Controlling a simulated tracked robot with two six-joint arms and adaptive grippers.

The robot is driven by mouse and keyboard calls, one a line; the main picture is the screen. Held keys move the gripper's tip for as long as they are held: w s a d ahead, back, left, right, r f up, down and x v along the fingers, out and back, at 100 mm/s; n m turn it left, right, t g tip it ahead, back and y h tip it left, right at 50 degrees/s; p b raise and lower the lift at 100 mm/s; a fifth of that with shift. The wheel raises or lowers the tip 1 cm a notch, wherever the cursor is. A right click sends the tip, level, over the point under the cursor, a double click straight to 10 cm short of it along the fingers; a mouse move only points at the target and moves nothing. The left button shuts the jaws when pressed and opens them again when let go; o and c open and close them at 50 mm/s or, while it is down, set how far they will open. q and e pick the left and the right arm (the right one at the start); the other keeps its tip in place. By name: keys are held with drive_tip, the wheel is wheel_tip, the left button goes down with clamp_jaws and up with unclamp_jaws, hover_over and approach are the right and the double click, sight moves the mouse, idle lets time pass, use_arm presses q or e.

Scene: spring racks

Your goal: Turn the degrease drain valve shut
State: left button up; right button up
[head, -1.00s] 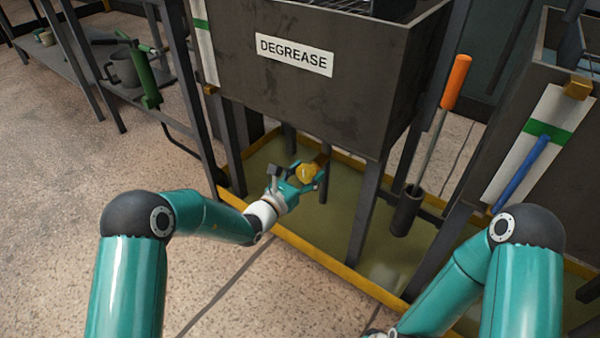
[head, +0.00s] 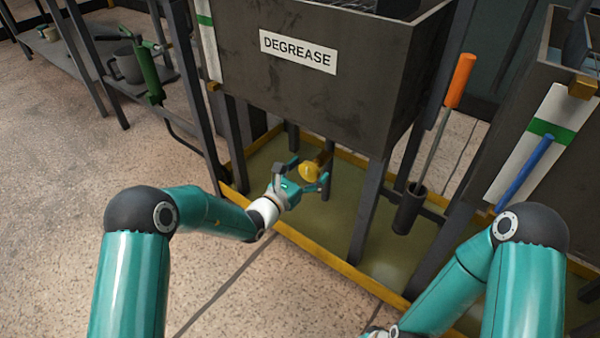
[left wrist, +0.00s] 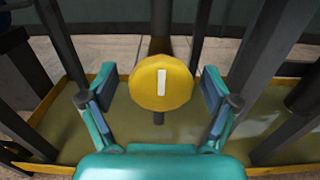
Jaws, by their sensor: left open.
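The degrease drain valve has a yellow round knob (head: 310,172) under the dark tank labelled DEGREASE (head: 297,52). In the left wrist view the knob (left wrist: 161,83) faces me, with a white bar mark standing upright on it. My left gripper (head: 306,176) is open, with one finger on each side of the knob. In the left wrist view a gap shows between the knob and each finger (left wrist: 157,92). A dark pipe runs behind the knob. My right arm is at the lower right of the head view, but its gripper is out of the picture.
A yellow-rimmed drip tray (head: 345,270) lies under the tank. Dark tank legs (head: 371,210) stand close by. An orange-handled tool (head: 460,80) stands in a dark holder (head: 409,208) to the right. A green hand tool (head: 150,80) and a grey mug (head: 128,66) are at the left.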

use_arm(q)
drive_tip(key=v, duration=1.2)
drive_tip(key=shift+f, duration=0.1)
